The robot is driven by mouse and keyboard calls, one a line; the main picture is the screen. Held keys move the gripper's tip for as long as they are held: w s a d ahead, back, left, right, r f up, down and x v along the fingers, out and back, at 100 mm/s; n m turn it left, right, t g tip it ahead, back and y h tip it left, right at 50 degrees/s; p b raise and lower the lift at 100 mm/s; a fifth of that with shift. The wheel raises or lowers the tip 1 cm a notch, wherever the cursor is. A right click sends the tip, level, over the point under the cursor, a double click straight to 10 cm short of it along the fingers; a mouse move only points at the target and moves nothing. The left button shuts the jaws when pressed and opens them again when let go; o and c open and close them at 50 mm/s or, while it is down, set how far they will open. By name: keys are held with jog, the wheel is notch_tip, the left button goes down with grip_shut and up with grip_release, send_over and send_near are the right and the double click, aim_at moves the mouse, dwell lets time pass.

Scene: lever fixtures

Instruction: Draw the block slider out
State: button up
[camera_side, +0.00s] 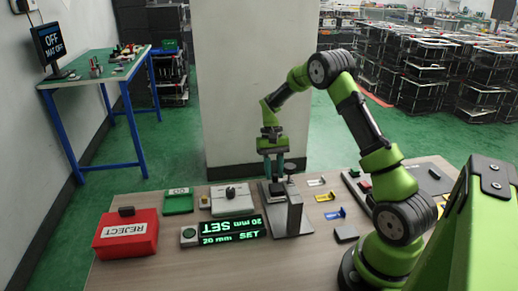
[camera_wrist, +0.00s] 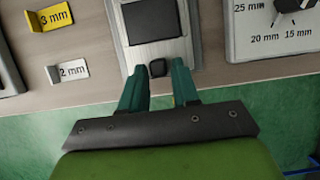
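The grey metal slider fixture (camera_side: 294,215) stands on the table below my gripper (camera_side: 274,176), with an upright side plate and a dark round knob on a post. In the wrist view the fixture (camera_wrist: 160,52) shows a dark rectangular block (camera_wrist: 150,20) on its top and a small black knob (camera_wrist: 158,68) at its near end. My gripper (camera_wrist: 159,72) is open; its two teal fingers stand on either side of the small knob with gaps visible. Whether the fingers are level with the knob is hard to tell.
A lit green "20 mm SET" display (camera_side: 232,231) stands just left of the fixture. A dial box (camera_side: 232,200), green GO tray (camera_side: 178,201) and red REJECT box (camera_side: 127,234) lie farther left. Yellow (camera_side: 325,197) and blue (camera_side: 335,214) tags lie to the right.

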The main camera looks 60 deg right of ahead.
jog(key=shift+o, duration=1)
jog(key=shift+a, duration=0.1)
jog(key=v, duration=1.6)
jog(key=shift+r, duration=0.4)
jog(key=s+a+r+n+t, duration=0.1)
jog(key=s+a+r+t, duration=0.1)
jog(key=s+a, duration=0.4)
jog(key=s+a+r+n+t, duration=0.2)
jog(key=s+a+t, duration=0.3)
jog(key=a, duration=0.6)
jog(key=s+a+r+n+t+h, duration=0.1)
jog(key=s+a+r+n+t, duration=0.1)
jog(key=s+a, duration=0.5)
jog(key=shift+s+a+r+t, duration=0.25)
jog(key=shift+s+a+t, duration=0.1)
jog(key=shift+a+t, duration=0.4)
